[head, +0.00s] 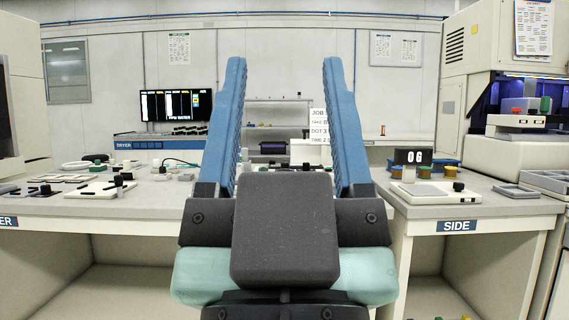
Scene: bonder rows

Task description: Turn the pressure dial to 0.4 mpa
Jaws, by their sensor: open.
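My gripper (284,65) is in the middle of the head view, its two blue fingers upright and wide apart. Nothing is between them close by; only the background shows through the gap. I cannot make out a pressure dial with a readable scale. A small black knob (118,181) stands on a pale plate on the left bench. Another black knob (458,187) stands on a white unit on the right bench. Both are too small to tell whether either is the dial. The gripper hides part of the middle bench.
The left bench (150,205) holds several flat parts and trays. The right bench (425,209), labelled SIDE, carries a black display (412,157) reading 0G. A monitor (176,105) stands at the back left. A large machine (505,150) stands at right. A gap separates the benches.

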